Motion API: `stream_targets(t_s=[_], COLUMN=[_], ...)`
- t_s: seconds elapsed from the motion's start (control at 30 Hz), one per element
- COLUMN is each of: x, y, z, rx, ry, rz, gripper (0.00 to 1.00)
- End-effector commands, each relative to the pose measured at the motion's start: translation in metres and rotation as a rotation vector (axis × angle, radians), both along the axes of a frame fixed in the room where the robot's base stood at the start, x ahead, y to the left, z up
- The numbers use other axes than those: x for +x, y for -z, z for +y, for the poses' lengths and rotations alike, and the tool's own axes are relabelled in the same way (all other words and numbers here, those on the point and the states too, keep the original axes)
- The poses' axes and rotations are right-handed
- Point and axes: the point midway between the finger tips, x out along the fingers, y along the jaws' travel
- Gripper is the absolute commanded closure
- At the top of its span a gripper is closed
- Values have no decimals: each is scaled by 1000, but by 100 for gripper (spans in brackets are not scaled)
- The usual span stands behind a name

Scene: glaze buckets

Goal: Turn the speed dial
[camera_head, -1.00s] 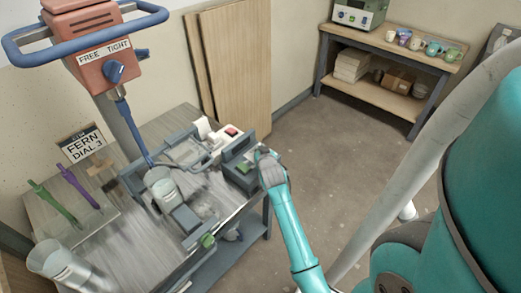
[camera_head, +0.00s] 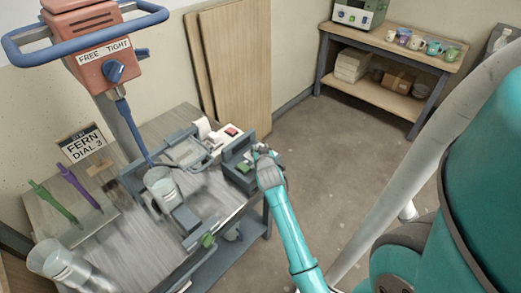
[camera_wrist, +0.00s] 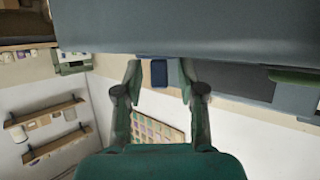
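The orange mixer head (camera_head: 84,50) hangs over the bench at the left and bears a blue knob (camera_head: 115,71) below a "FREE TIGHT" label. A sign (camera_head: 82,143) reads "FERN DIAL 3". My gripper (camera_head: 262,157) is beside a dark grey box (camera_head: 238,168) at the bench's right end; I cannot tell if they touch. In the wrist view my gripper's fingers (camera_wrist: 160,82) are spread apart, with a small dark blue block (camera_wrist: 158,73) showing between them. A large grey-blue surface (camera_wrist: 190,28) fills the top of that view. I cannot make out a speed dial's marks.
A clear bucket (camera_head: 163,188) stands under the mixer in a grey frame. A white box with a red button (camera_head: 229,133) is behind the grey box. Another bucket (camera_head: 55,262) stands at the front left. A shelf (camera_head: 400,45) with cups is far right; open floor lies between.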

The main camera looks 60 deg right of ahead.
Motion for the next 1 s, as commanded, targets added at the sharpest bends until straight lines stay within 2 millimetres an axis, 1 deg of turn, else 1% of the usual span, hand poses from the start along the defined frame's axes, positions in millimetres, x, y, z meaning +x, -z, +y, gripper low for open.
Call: stream_targets(t_s=[0.17, 0.4, 0.6, 0.8, 1.0], x=[-13, -39, -56, -64, -64], y=[-8, -26, -38, -44, -44], z=[18, 54, 77, 86, 87], rx=[1, 0, 1, 0, 1], ry=[-1, -1, -1, 0, 0], rz=[0, 1, 2, 0, 1], gripper=[60, 60, 60, 60, 60])
